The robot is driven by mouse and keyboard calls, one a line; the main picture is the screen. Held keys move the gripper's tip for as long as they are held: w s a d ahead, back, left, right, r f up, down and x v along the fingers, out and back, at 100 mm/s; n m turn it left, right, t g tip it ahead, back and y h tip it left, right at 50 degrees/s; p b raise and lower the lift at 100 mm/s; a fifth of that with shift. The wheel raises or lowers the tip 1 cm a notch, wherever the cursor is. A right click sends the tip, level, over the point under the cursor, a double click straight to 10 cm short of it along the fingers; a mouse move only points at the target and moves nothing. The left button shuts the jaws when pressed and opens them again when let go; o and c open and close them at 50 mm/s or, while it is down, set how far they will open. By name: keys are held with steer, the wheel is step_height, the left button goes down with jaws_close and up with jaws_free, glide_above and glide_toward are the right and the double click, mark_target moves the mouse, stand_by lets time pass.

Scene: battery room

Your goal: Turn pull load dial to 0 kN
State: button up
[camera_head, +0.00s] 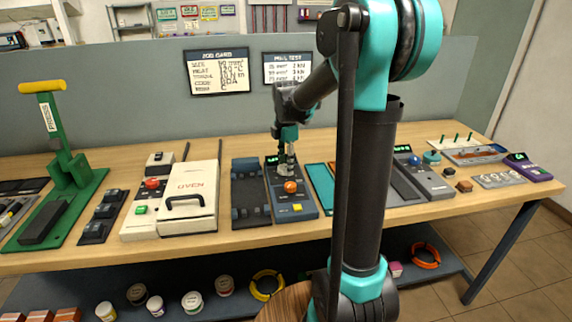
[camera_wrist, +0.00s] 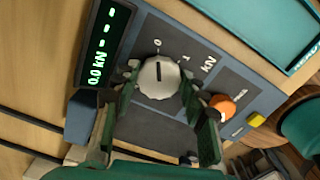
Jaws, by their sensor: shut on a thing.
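The pull load dial (camera_wrist: 160,74) is a round, pale grey knob on a blue-grey panel (camera_head: 306,204), seen in the wrist view. Its dark pointer line faces the printed 0, with a 1 to the right of it and kN beyond. The green display (camera_wrist: 101,50) reads 0.0 kN. My gripper (camera_wrist: 161,85) is shut on the dial, with one finger on each side of it. In the head view my gripper (camera_head: 286,161) is over the panel's far part and mostly hides the dial.
An orange knob (camera_head: 291,187) and a yellow button (camera_head: 297,208) sit nearer the panel's front edge. A dark blue fixture (camera_head: 250,193) stands left of the panel, and a teal tray (camera_head: 320,187) lies to its right. A divider wall (camera_head: 150,100) rises behind the bench.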

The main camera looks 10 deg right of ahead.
steer(key=o, duration=1.2)
steer(key=shift+c, duration=0.2)
step_height(320, 180, up, 12)
